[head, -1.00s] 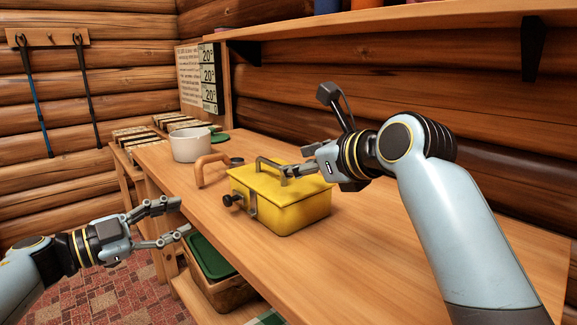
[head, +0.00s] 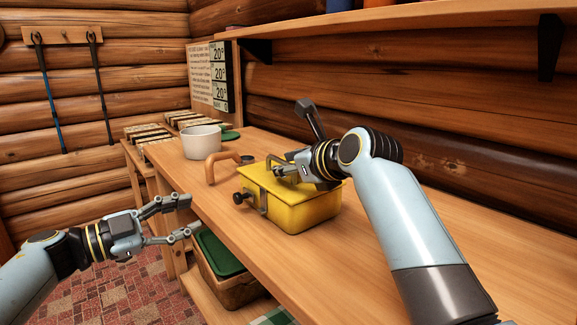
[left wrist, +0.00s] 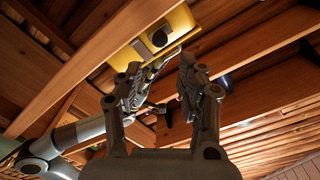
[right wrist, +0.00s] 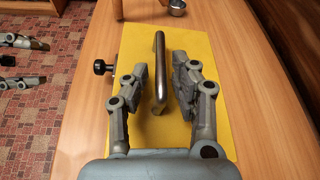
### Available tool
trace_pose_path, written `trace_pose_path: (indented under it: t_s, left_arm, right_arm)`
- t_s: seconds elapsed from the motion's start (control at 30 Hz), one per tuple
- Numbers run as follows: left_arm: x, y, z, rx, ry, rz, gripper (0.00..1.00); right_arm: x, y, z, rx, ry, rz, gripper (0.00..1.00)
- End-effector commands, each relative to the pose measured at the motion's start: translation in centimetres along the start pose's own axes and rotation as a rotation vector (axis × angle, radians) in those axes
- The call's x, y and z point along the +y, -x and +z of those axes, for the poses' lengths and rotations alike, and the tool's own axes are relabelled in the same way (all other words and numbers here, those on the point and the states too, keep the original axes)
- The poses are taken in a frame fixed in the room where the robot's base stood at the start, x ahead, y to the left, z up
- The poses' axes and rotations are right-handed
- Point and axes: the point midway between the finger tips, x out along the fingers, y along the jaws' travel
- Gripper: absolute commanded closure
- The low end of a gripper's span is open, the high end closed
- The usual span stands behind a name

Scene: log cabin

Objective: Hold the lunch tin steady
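The yellow lunch tin (head: 297,212) stands upright on the wooden bench, lid down, with a metal handle on top and a dark knob (head: 240,197) on its left side. My right gripper (head: 283,171) is over the lid. In the right wrist view its open fingers (right wrist: 158,85) stand either side of the handle (right wrist: 158,65), with gaps showing. My left gripper (head: 190,216) is open and empty, off the bench's front edge, left of the tin and apart from it. The left wrist view shows the tin (left wrist: 183,22) beyond its open fingers (left wrist: 177,60).
A wooden arched handle (head: 211,168) and a small dark cup (head: 248,159) lie behind the tin. A white pot (head: 201,142) stands farther back. A basket with a green lid (head: 218,255) sits below the bench front. The bench right of my right arm is clear.

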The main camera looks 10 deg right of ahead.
Motion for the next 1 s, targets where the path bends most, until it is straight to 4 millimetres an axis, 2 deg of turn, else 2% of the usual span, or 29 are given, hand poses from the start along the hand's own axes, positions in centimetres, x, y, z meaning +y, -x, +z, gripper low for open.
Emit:
trace_pose_path:
  t_s: [0.03, 0.17, 0.43, 0.63, 0.73, 1.0]
  left_arm:
    - [0.0, 0.0, 0.0, 0.0, 0.0, 0.0, 0.62]
    - [0.0, 0.0, 0.0, 0.0, 0.0, 0.0, 0.62]
    - [0.0, 0.0, 0.0, 0.0, 0.0, 0.0, 0.62]
    - [0.0, 0.0, 0.0, 0.0, 0.07, 0.0, 0.86]
    - [0.0, 0.0, 0.1, -0.006, 0.213, 0.005, 0.99]
    - [-1.3, 0.1, -0.5, -0.063, 0.797, 0.018, 1.0]
  right_arm:
    - [0.0, 0.0, 0.0, 0.0, 0.0, 0.0, 0.83]
    - [0.0, 0.0, 0.0, 0.0, 0.0, 0.0, 1.0]
    - [0.0, 0.0, 0.0, 0.001, 0.0, 0.0, 1.0]
    - [0.0, 0.0, 0.0, 0.001, 0.0, 0.001, 1.0]
    - [0.0, 0.0, 0.0, 0.001, 0.0, 0.001, 1.0]
    - [0.0, 0.0, -0.1, 0.001, 0.0, 0.001, 1.0]
